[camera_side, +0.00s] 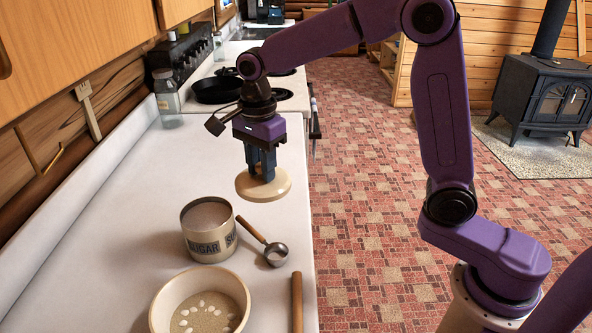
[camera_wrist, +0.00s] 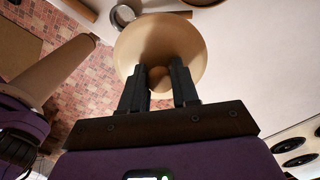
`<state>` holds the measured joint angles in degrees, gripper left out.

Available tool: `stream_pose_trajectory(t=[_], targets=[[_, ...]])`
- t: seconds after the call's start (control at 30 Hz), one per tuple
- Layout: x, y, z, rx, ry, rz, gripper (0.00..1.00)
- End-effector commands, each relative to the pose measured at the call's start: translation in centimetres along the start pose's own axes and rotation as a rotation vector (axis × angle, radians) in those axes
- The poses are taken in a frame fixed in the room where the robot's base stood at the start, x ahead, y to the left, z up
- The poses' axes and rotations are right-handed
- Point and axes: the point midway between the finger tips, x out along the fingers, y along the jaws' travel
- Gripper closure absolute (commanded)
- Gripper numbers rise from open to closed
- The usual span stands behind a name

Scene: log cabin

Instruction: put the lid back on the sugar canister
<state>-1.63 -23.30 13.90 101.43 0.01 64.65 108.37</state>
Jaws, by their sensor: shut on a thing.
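The sugar canister (camera_side: 207,238) stands upright and uncovered on the white counter in the side view, its pale contents showing near the rim. The round cream lid (camera_side: 279,188) is in my gripper (camera_side: 262,179), beyond the canister and slightly to its right. My gripper is shut on the lid's knob. In the wrist view the lid (camera_wrist: 188,40) spreads out past the fingertips of my gripper (camera_wrist: 160,82), with the brown knob (camera_wrist: 159,75) between them. The lid looks close to the counter; I cannot tell how far above it is.
A scoop (camera_side: 276,254) lies beside the canister. A bowl of pale bits (camera_side: 160,311) and a wooden rod (camera_side: 297,302) are in front. A glass jar (camera_side: 166,92) and a skillet (camera_side: 215,90) stand farther back. Counter left of the canister is clear.

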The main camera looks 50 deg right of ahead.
Motion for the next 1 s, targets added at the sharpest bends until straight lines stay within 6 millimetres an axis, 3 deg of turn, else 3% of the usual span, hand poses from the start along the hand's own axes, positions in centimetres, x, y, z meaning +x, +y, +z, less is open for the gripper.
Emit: stream_pose_trajectory(t=[0.2, 0.5, 0.77, 1.0], targets=[[-0.7, -3.9, 4.4, 0.020, 0.000, 0.000, 1.00], [-1.1, -7.0, 8.9, 0.046, 0.000, 0.000, 1.00], [-0.9, -7.5, 10.0, 0.053, 0.000, 0.001, 1.00], [0.7, -7.5, 9.9, 0.054, 0.001, 0.003, 1.00]])
